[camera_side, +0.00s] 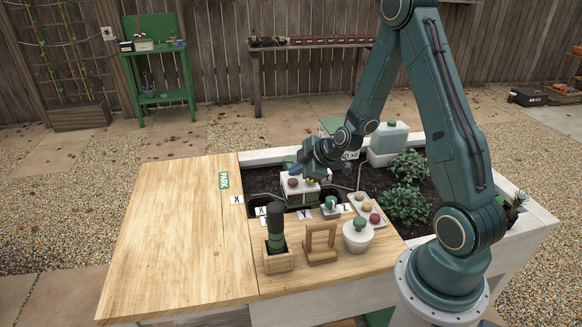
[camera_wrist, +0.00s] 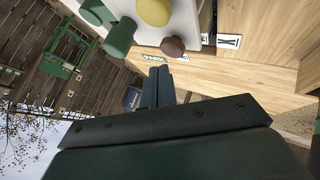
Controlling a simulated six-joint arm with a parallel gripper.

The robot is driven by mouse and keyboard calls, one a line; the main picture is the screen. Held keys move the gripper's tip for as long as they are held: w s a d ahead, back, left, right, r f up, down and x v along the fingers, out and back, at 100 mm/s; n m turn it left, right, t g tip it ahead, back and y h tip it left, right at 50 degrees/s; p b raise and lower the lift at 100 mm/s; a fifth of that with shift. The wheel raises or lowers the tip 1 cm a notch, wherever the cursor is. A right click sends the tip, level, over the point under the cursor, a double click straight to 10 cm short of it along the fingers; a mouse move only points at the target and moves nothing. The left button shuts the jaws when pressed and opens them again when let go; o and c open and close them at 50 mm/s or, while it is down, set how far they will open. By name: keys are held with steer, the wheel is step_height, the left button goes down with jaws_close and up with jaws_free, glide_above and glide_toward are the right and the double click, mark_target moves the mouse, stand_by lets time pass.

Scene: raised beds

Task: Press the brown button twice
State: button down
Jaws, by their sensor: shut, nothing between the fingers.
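The brown button (camera_wrist: 172,47) is a round brown cap on a white box face, near a yellow button (camera_wrist: 155,12) and a green knob (camera_wrist: 120,35) in the wrist view. In the side view the white box (camera_side: 300,193) stands at the bed's edge, and a small brownish cap (camera_side: 293,182) shows on it. My gripper (camera_wrist: 158,73) is shut and empty. Its fingertips are close to the brown button in the wrist view, with a visible gap between them in the picture. In the side view my gripper (camera_side: 297,170) is just above the box; contact cannot be told.
A wooden holder with a dark-and-green tool (camera_side: 276,230), a wooden frame (camera_side: 320,242), a white pot with a green knob (camera_side: 357,237) and a white tray with coloured round items (camera_side: 361,197) stand nearby. The left tabletop (camera_side: 175,235) is mostly clear, with a PARK label (camera_side: 224,181).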

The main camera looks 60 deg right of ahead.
mark_target(296, 182)
steer(key=shift+r, duration=2.45)
stand_by(0.9)
step_height(296, 182, up, 4)
steer(key=shift+f, duration=0.1)
stand_by(0.3)
steer(key=shift+f, duration=0.1)
steer(key=shift+f, duration=4.3)
steer(key=shift+f, duration=0.2)
steer(key=shift+f, duration=0.25)
